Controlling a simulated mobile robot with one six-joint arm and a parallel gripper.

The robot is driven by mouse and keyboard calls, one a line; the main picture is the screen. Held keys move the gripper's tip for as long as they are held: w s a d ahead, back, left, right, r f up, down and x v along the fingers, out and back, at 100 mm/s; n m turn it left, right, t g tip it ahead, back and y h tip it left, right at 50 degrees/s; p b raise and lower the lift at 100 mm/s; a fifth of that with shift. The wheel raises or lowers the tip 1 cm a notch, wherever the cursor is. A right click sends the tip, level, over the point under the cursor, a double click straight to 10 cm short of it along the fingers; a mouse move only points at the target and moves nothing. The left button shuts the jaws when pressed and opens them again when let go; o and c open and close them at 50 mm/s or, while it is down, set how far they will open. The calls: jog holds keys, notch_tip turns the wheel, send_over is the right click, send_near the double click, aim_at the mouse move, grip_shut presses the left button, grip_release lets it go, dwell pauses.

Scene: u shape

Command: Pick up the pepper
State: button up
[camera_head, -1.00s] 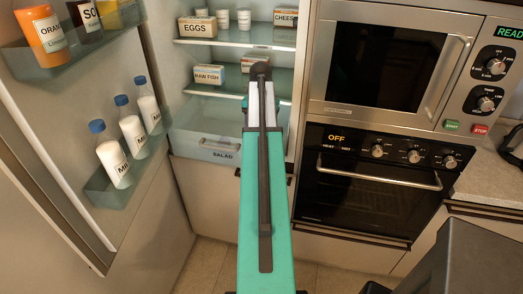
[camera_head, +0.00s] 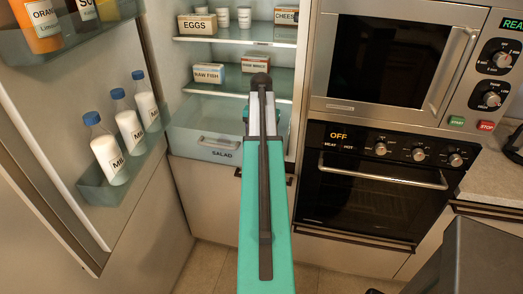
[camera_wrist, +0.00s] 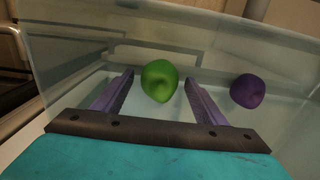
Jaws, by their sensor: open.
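A green pepper (camera_wrist: 160,81) lies in a translucent drawer (camera_wrist: 75,50) in the wrist view. My gripper (camera_wrist: 158,88) is open, and the pepper shows between its two purple fingers, toward their tips. I cannot tell whether the fingers reach down around it; no contact is visible. In the head view my teal arm stretches to the salad drawer (camera_head: 205,147) at the bottom of the open fridge. The arm's end hides part of the drawer, and the pepper is not visible there.
A round purple vegetable (camera_wrist: 248,91) lies right of the right finger. The fridge door with milk bottles (camera_head: 130,130) stands open at the left. A shelf with a raw fish box (camera_head: 209,73) is above the drawer. The oven (camera_head: 372,185) is to the right.

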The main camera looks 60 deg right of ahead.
dwell(0.4)
jog(key=c, duration=1.2)
jog(key=shift+r, duration=0.2)
notch_tip(320, 180, up, 18)
jog(key=p, duration=1)
jog(key=shift+f+p, duration=0.15)
jog(key=shift+p, duration=0.25)
